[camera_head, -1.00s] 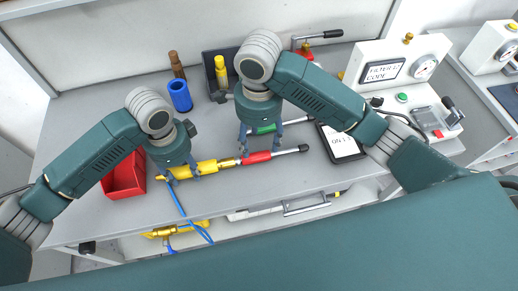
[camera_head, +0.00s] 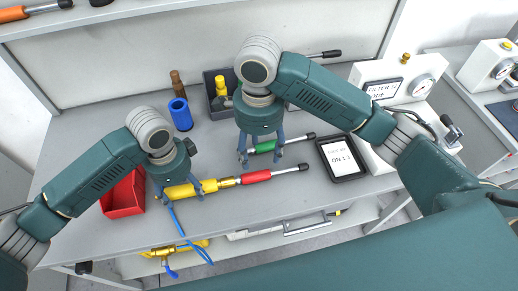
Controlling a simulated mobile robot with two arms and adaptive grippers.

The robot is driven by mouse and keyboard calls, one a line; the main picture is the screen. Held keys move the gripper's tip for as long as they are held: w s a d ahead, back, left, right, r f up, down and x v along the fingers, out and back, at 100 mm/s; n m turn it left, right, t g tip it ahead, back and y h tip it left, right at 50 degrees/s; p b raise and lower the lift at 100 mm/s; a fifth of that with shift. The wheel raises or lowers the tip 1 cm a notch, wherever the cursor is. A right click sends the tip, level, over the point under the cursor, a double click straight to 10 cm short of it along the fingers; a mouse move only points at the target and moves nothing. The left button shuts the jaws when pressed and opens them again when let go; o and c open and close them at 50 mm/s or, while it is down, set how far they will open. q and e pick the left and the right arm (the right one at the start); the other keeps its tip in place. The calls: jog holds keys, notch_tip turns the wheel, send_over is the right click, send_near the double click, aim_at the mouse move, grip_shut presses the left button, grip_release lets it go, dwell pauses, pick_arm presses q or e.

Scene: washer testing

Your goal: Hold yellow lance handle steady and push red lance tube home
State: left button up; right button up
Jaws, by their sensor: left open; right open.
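The yellow lance handle (camera_head: 209,185) lies on the grey bench in the head view, with a brass coupling at its right end. The red lance tube (camera_head: 257,177) lies in line with it and meets the coupling; its steel rod runs right to a black tip. Whether it is fully seated I cannot tell. My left gripper (camera_head: 179,190) is open at the handle's left part, fingers spread along it. My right gripper (camera_head: 260,156) is open and appears above and behind the red tube, over a green-sleeved lance (camera_head: 265,146). Contact is unclear at both grippers.
A red bin (camera_head: 124,196) stands at the left, a blue cup (camera_head: 181,114) and a dark tray (camera_head: 213,84) behind. A blue hose (camera_head: 186,238) hangs over the bench's front edge.

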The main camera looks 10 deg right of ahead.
aim_at(184, 191)
pick_arm(q)
notch_tip(184, 191, up, 12)
jog(key=shift+f, duration=0.15)
dwell(0.3)
